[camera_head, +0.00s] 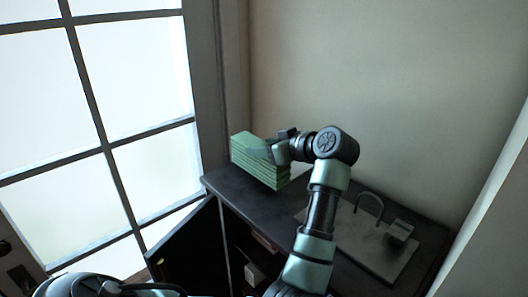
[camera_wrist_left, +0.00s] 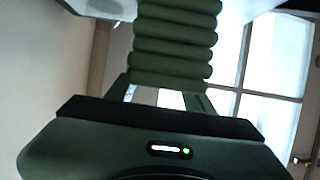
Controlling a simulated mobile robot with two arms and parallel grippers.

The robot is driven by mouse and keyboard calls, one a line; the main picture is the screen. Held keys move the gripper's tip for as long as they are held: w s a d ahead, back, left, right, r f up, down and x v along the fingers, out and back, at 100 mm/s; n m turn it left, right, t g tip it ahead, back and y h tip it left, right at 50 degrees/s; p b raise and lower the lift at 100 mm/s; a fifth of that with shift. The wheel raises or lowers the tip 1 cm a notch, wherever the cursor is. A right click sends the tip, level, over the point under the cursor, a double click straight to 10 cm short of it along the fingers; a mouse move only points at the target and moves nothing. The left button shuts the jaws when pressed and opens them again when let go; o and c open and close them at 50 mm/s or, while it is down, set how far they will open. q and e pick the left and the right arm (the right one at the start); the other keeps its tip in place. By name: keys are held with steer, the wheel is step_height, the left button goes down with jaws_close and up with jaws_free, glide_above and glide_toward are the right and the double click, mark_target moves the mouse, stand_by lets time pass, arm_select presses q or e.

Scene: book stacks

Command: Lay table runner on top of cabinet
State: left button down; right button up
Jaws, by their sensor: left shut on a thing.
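The table runner (camera_head: 256,164) is a green cloth folded into a thick stack of layers. It is at the left end of the dark cabinet (camera_head: 240,195) top in the head view, tilted; whether its underside rests fully on the top I cannot tell. My left gripper (camera_head: 277,150) is shut on the runner at its upper right side. In the left wrist view the runner's rounded folds (camera_wrist_left: 174,45) stand out beyond the gripper (camera_wrist_left: 165,95). My right gripper is not in view.
The cabinet door (camera_head: 185,250) stands open at the left, with items on the shelves. A window (camera_head: 100,120) and walls stand behind.

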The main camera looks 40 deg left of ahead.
arm_select(q)
step_height(320, 180, down, 2)
steer(key=shift+a+f, duration=0.1)
steer(key=shift+f, duration=0.2)
steer(key=c, duration=0.6)
jaws_free()
steer(key=shift+f, duration=0.15)
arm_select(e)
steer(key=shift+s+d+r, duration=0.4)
